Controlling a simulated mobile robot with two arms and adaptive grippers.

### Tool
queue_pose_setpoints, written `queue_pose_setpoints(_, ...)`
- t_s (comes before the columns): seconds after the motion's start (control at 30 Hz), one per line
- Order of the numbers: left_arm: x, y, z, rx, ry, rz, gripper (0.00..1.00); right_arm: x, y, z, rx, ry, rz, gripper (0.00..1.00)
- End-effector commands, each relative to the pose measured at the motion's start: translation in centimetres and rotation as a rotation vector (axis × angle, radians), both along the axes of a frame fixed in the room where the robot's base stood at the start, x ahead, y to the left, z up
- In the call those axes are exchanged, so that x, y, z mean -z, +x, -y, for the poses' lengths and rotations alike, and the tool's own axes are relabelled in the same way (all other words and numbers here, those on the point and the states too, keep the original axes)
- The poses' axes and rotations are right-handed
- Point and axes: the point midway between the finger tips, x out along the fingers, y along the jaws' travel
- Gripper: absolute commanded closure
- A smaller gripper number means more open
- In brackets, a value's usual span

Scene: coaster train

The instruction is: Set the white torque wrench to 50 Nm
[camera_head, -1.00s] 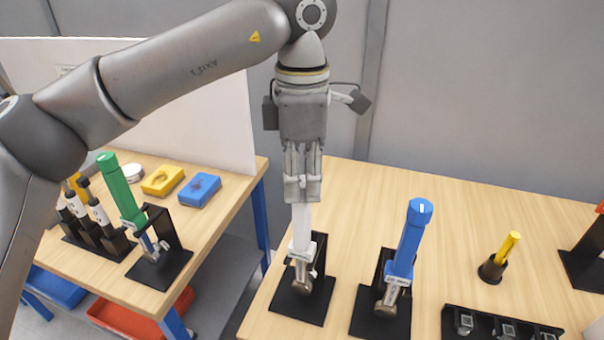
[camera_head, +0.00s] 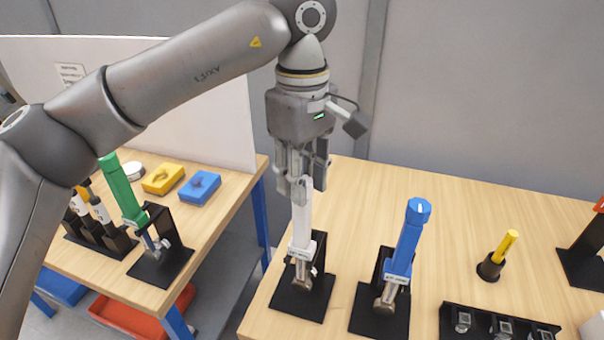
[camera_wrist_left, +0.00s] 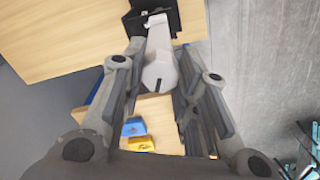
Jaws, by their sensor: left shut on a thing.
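The white torque wrench (camera_head: 302,225) stands upright, slightly tilted, in a black stand (camera_head: 312,306) near the left edge of the right table. My left gripper (camera_head: 301,188) comes from above and is shut on the top end of its handle. In the left wrist view, the wrench (camera_wrist_left: 158,45) points away between the fingers (camera_wrist_left: 160,82), and the round end with a dark line faces the camera. The scale reading cannot be made out. My right gripper is not in view.
A blue wrench (camera_head: 408,240) stands in its own stand close to the right. A yellow-handled tool (camera_head: 499,252) and a black socket rack (camera_head: 480,320) are further right. On the left table are a green wrench (camera_head: 122,190) and yellow (camera_head: 162,180) and blue (camera_head: 199,187) blocks.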

Motion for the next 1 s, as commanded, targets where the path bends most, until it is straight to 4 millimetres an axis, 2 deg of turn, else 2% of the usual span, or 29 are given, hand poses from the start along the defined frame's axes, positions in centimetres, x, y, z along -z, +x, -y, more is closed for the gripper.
queue_pose_setpoints(0.23,-0.06,-0.01,0.02,0.059,-0.001,0.001,0.95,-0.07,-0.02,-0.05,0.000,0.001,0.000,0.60)
queue_pose_setpoints(0.67,-0.06,0.01,0.02,0.067,-0.001,0.001,0.95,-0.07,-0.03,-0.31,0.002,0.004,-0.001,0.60)
queue_pose_setpoints(0.7,-0.06,0.01,0.02,0.067,-0.001,0.001,0.70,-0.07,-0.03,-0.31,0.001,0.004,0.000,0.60)
queue_pose_setpoints(0.87,-0.05,0.00,0.01,0.067,-0.001,0.001,0.50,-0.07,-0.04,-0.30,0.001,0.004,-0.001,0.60)
queue_pose_setpoints(1.0,-0.04,0.01,0.01,0.067,-0.001,0.001,0.50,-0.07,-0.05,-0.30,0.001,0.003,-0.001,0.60)
